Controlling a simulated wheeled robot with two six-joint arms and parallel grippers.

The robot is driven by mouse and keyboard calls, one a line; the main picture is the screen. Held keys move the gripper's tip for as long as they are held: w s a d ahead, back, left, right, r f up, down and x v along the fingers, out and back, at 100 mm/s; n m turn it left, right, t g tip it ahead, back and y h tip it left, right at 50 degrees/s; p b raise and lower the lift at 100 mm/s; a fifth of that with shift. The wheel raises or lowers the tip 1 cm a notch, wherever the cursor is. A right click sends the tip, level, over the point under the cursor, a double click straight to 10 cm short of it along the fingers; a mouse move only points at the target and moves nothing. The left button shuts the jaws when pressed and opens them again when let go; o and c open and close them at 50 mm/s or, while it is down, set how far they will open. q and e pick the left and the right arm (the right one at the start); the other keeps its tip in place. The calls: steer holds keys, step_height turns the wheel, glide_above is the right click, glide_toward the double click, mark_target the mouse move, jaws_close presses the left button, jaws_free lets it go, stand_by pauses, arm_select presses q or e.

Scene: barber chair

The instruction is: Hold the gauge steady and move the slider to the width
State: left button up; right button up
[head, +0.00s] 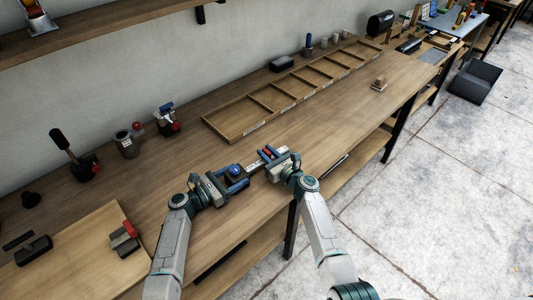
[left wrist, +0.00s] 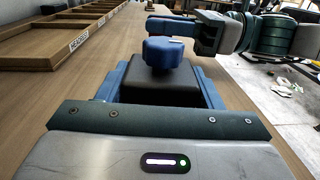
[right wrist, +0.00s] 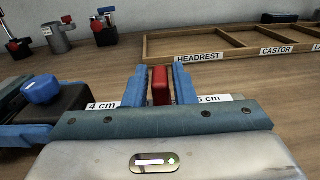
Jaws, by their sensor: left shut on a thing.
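The gauge lies on the bench near its front edge. Its black body with a blue knob (head: 235,169) also shows in the left wrist view (left wrist: 165,88). My left gripper (head: 233,180) is shut on this black body, one blue finger on each side. The red slider (right wrist: 160,86) stands on the gauge's scale between the "4 cm" label (right wrist: 102,106) and the "6 cm" label (right wrist: 210,99). My right gripper (right wrist: 161,82) is open around the red slider, with a narrow gap visible on each side. The scale directly beneath the slider is hidden.
A wooden sorting tray (head: 238,134) with labelled compartments lies behind the gauge. A wooden board (head: 85,248) lies at front left. A small wooden block (head: 380,83) sits to the right.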

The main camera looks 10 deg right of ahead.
steer(key=v, duration=1.2)
steer(key=shift+a, duration=0.1)
arm_select(q)
steer(key=o, duration=1.4)
steer(key=shift+a, duration=0.1)
